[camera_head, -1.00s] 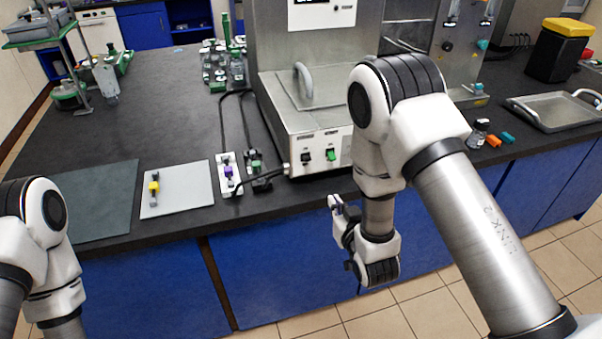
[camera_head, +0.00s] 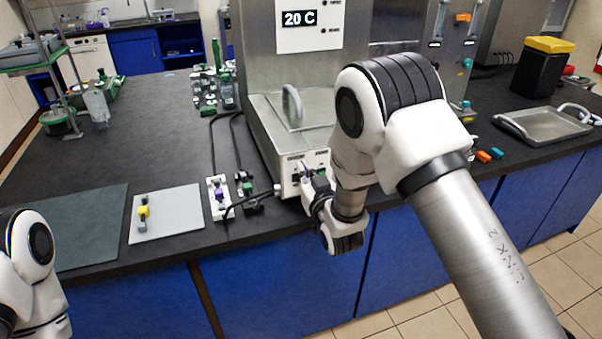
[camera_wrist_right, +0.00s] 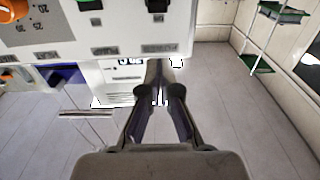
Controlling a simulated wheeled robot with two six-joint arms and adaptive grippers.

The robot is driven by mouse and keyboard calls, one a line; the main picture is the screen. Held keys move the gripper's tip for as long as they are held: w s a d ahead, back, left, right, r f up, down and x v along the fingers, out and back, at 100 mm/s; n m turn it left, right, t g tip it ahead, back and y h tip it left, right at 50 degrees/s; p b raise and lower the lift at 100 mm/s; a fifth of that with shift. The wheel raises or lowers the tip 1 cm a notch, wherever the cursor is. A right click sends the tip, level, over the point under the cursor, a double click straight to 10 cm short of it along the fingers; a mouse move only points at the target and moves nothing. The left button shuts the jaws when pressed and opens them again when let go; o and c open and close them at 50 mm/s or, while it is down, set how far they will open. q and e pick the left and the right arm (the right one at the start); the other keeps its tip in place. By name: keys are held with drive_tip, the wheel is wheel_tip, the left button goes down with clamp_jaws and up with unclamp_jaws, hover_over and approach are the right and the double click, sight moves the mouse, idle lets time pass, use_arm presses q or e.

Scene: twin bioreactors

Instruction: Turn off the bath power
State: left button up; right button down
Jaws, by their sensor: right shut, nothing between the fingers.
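The bath is a steel box (camera_head: 262,107) with a hooped handle on its lid and a display (camera_head: 299,18) reading 20 C. Its pale front panel (camera_head: 288,183) carries switches, partly hidden by my right arm. In the right wrist view, two switches show at the top edge, one dark (camera_wrist_right: 156,5) and one partly cut off (camera_wrist_right: 89,4). My right gripper (camera_head: 306,169) is shut and empty in front of the panel. In the wrist view its fingertips (camera_wrist_right: 160,68) line up with the dark switch; contact cannot be told. My left gripper is out of view.
A grey mat (camera_head: 167,216) with a yellow-and-grey item, a white power strip (camera_head: 218,198) and black cables lie left of the bath. A steel tray (camera_head: 545,126) and a yellow-lidded black bin (camera_head: 543,66) stand at the right. The left bench has clear room.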

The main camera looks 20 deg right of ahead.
sight(296, 154)
drive_tip(key=w, duration=0.2)
drive_tip(key=w+p, duration=0.1)
drive_tip(key=shift+w+a+r, duration=0.1)
drive_tip(key=shift+w+r, duration=0.15)
drive_tip(key=shift+w, duration=0.15)
drive_tip(key=f, duration=0.2)
drive_tip(key=s+f, duration=0.1)
drive_tip(key=f, duration=0.1)
drive_tip(key=shift+s+f+p, duration=0.15)
drive_tip(key=shift+s+p, duration=0.05)
drive_tip(key=shift+p, duration=0.15)
